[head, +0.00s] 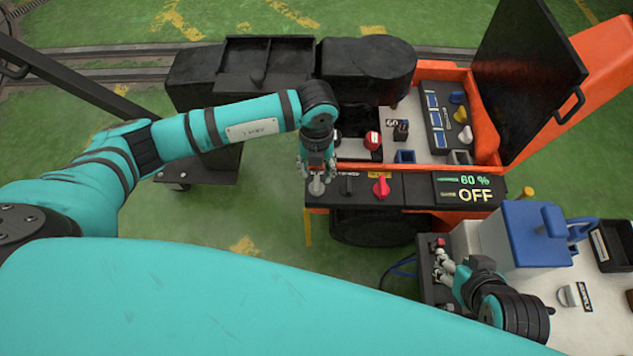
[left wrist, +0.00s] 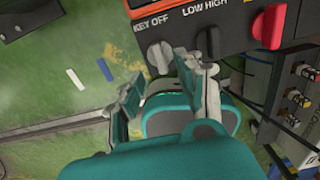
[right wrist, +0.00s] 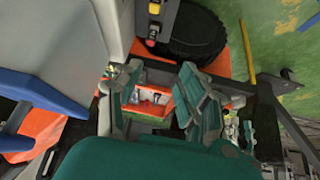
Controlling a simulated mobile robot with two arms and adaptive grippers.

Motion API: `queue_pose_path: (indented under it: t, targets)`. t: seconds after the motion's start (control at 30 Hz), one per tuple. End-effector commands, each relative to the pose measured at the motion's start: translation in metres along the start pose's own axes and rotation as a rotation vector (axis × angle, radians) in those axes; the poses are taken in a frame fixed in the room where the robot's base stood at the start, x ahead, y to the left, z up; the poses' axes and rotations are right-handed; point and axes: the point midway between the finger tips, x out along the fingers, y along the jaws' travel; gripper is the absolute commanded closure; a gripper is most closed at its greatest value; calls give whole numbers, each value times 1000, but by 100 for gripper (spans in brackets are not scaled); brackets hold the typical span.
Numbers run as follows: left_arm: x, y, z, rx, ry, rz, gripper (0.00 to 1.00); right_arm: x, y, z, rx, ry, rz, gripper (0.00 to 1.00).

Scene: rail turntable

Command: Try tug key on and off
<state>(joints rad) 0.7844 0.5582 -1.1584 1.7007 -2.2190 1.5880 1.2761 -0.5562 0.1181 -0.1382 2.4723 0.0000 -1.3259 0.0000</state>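The tug key is a grey knob (head: 317,186) at the left end of the tug's black control panel (head: 345,189). In the left wrist view the grey knob (left wrist: 160,56) sits beside the label "KEY OFF". The tug's display (head: 468,188) reads "60 %" and "OFF". My left gripper (head: 316,172) is at the knob, and in the left wrist view its fingers (left wrist: 158,80) are apart, one on each side just short of it. I cannot tell whether they touch it. My right gripper (head: 441,262) is low at the right, with its fingers (right wrist: 155,75) apart and empty.
A black low/high switch (head: 347,186) and a red knob (head: 381,187) share the panel. A raised black lid (head: 525,70) stands over the tug. Green floor (head: 110,250) is open at the left.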

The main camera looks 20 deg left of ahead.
Motion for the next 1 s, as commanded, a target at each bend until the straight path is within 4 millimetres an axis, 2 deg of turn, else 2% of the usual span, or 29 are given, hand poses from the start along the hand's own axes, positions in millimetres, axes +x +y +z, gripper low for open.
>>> queue_pose_path:
  t: [0.03, 0.2, 0.4, 0.57, 0.83, 1.0]
  targets:
    - [12, 0, -1, 0, 3, 2, 63, 4, -2, -9, -1, 49, -3, 60]
    - [37, 0, -1, 0, 2, 1, 63, 6, -6, -43, -5, 214, -12, 60]
    - [55, 0, -1, 0, 1, 1, 63, 4, -9, -71, -7, 349, -20, 60]
    - [60, 0, 0, 0, 1, 1, 63, 1, -11, -80, -7, 393, -22, 60]
    - [60, 0, 0, 0, 1, 0, 63, 1, -11, -81, -8, 398, -22, 60]
    - [60, 0, 0, 0, 1, 0, 86, 1, -11, -80, -7, 397, -22, 60]
